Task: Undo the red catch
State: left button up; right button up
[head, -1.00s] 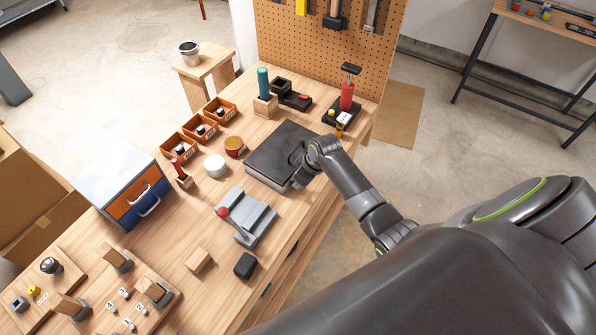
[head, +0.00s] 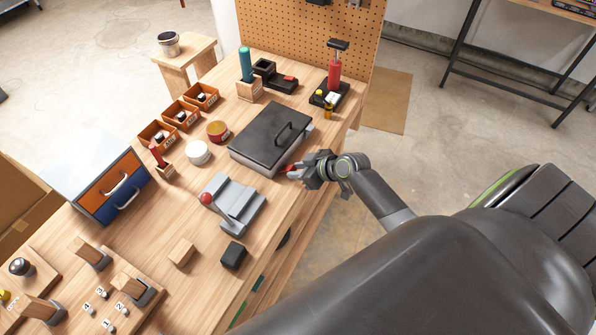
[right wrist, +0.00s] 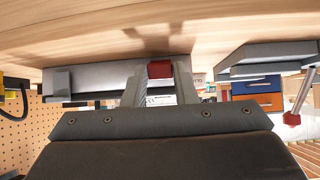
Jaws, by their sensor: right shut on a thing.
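A flat grey box with a black lid (head: 268,132) and a black bar handle stands on the workbench in the head view. Its lid is down. The small red catch (head: 289,169) is at the box's front side, partly hidden by my right gripper (head: 298,172). In the right wrist view the red catch (right wrist: 160,69) sits between the two fingers of my right gripper (right wrist: 160,86), against the grey box wall (right wrist: 92,77). The right gripper is shut on the catch. My left gripper is not in view.
A grey device with a red-knobbed lever (head: 207,198) stands left of my right gripper. A black block (head: 233,255) and a wooden block (head: 181,252) lie nearer. A red-cylinder pump (head: 334,75) stands beyond the box. The bench's front edge runs close by the gripper.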

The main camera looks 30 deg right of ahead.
dwell(0.3)
jog(key=o, duration=1)
jog(key=b+v, duration=0.1)
jog(key=v, duration=1.6)
jog(key=shift+s+d+r, duration=0.1)
jog(key=shift+s, duration=0.05)
